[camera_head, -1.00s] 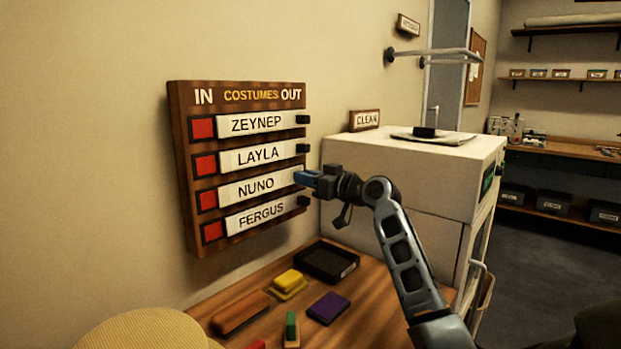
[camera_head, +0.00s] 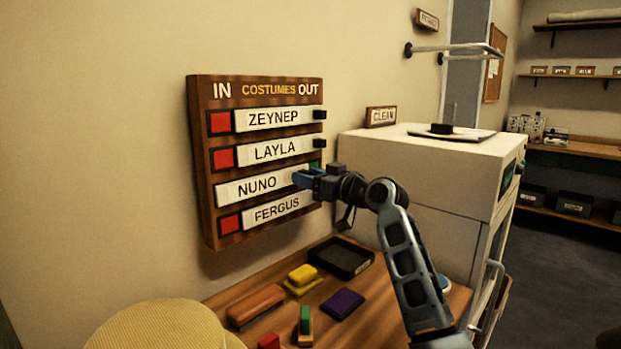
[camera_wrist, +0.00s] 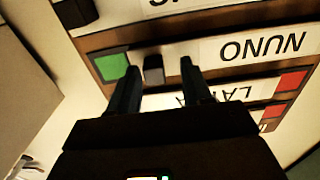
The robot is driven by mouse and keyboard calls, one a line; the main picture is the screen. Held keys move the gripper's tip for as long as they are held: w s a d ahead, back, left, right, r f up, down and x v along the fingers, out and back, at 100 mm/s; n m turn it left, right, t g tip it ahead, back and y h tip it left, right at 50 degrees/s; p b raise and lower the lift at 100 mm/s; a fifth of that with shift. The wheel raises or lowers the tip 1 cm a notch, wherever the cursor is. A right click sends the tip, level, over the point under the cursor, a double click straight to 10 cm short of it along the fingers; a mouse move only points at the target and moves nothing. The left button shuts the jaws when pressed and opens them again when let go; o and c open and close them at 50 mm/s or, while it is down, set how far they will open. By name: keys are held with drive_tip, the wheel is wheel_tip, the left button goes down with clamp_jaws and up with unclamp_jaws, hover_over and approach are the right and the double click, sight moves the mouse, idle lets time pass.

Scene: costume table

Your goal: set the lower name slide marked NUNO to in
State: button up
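The brown costume board (camera_head: 205,160) hangs on the wall, with IN at left and OUT at right. The white NUNO slide (camera_head: 235,189) is third from the top. It sits at the left, with no red square showing in its row and a green square (camera_head: 315,167) at its right. My gripper (camera_head: 303,180) is at the slide's right end. In the wrist view the board appears upside down; the slide's black knob (camera_wrist: 153,69) lies between my two separated fingers (camera_wrist: 163,75), close to the left one. Contact cannot be told.
The ZEYNEP (camera_head: 275,118), LAYLA (camera_head: 277,149) and FERGUS (camera_head: 279,210) slides sit at the right, with red squares at their left. Below are a wooden table with a black tray (camera_head: 341,258) and colored blocks, and a straw hat (camera_head: 160,325). A white cabinet (camera_head: 420,160) stands at right.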

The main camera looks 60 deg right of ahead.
drive_tip(key=b+v, duration=0.1)
drive_tip(key=v, duration=0.6)
drive_tip(key=shift+s+b, duration=0.3)
drive_tip(key=shift+s, duration=0.1)
drive_tip(key=shift+a+f, duration=0.1)
drive_tip(key=shift+a, duration=0.05)
